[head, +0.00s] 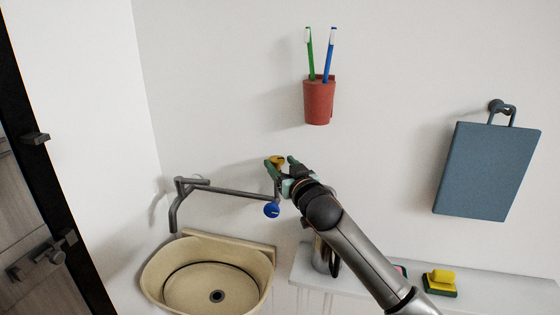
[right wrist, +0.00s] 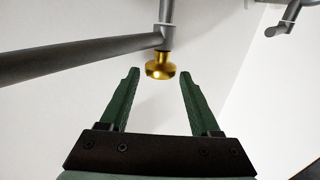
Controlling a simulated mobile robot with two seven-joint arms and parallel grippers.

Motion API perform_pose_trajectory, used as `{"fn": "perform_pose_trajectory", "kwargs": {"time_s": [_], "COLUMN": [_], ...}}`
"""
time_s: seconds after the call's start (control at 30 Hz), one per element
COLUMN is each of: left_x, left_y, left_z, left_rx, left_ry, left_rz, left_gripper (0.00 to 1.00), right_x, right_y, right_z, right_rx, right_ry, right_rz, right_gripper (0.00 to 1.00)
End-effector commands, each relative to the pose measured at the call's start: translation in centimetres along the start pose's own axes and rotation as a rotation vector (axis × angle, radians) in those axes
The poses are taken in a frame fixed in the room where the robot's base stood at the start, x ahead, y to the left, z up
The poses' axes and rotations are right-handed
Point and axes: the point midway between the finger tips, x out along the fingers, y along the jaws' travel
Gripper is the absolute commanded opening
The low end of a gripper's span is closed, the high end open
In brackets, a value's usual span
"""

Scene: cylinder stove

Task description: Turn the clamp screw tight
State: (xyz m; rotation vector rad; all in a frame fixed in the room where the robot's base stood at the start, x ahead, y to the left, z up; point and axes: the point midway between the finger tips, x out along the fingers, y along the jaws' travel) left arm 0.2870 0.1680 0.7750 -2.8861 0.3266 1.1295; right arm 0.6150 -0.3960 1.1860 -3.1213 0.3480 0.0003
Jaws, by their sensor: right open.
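A gold knob (head: 277,160), seemingly the clamp screw, sits on the grey pipe fitting (head: 235,192) above the basin. It also shows in the right wrist view (right wrist: 160,69), with a round head on a short neck at the pipe's end. My right gripper (head: 281,165) is open, its two green fingers pointing at the knob. In the right wrist view the knob appears between the fingertips, with a gap on both sides; how deep it sits is unclear. A blue knob (head: 271,210) hangs just below. My left gripper is out of view.
A beige basin (head: 258,288) is at lower left. A red cup (head: 318,103) with two toothbrushes hangs above the gripper. A blue board (head: 487,172) hangs at right. A shelf (head: 500,292) holds a metal jug (head: 320,257) and a yellow-and-green sponge (head: 441,280).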

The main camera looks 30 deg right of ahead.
Motion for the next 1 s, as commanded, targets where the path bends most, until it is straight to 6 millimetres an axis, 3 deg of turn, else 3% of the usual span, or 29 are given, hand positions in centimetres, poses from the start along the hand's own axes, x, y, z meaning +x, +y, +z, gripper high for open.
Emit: {"fn": "perform_pose_trajectory", "kwargs": {"time_s": [0.47, 1.0], "left_x": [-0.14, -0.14], "left_y": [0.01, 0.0], "left_z": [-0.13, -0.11], "left_rx": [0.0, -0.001], "left_ry": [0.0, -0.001], "left_rz": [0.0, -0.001], "left_gripper": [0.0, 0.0], "right_x": [1.04, 1.02], "right_y": [-0.04, -0.04], "right_z": [0.03, 0.04], "right_rx": [0.0, -0.001], "right_ry": [0.0, 0.0], "right_rz": [-0.001, -0.001], "right_gripper": [0.64, 0.03]}}
